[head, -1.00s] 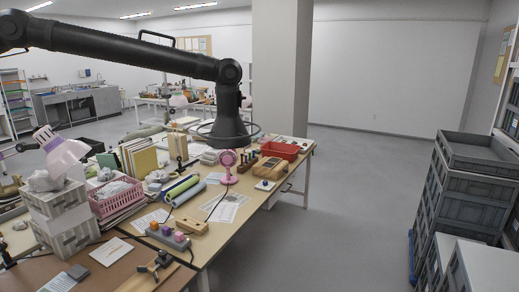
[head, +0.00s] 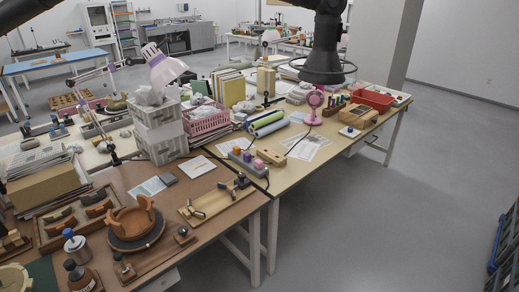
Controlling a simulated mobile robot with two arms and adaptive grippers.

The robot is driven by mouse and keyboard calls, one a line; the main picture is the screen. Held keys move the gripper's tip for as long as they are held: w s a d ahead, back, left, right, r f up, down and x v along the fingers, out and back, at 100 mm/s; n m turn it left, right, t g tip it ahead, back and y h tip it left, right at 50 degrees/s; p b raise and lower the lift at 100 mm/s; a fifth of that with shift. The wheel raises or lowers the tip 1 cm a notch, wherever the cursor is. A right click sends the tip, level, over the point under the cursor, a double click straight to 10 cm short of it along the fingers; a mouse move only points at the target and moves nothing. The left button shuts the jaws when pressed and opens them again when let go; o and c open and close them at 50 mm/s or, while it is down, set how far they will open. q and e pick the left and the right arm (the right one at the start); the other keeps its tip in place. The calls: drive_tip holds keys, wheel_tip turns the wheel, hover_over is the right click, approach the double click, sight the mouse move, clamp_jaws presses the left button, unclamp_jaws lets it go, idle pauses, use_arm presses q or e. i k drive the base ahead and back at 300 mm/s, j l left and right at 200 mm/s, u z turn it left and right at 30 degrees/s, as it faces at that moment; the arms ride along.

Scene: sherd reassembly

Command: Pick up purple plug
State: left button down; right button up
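The purple plug (head: 247,156) sits in a grey power strip (head: 240,162) on the light wooden table, just past the edge of the brown work surface. An orange plug (head: 236,150) is beside it on the left, and a pink plug (head: 258,163) is beside it on the right. All are small in the head view.
A wooden block (head: 271,157) lies just right of the strip. A pottery bowl (head: 136,220) and a wooden tray with tools (head: 211,200) are nearer. Stacked crates (head: 160,137) stand left.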

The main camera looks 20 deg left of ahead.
sight(248, 157)
drive_tip(key=u, duration=3.45)
drive_tip(key=z, duration=2.7)
drive_tip(key=i+l, duration=0.7)
drive_tip(key=i+j+u, duration=0.05)
drive_tip(key=i, duration=0.1)
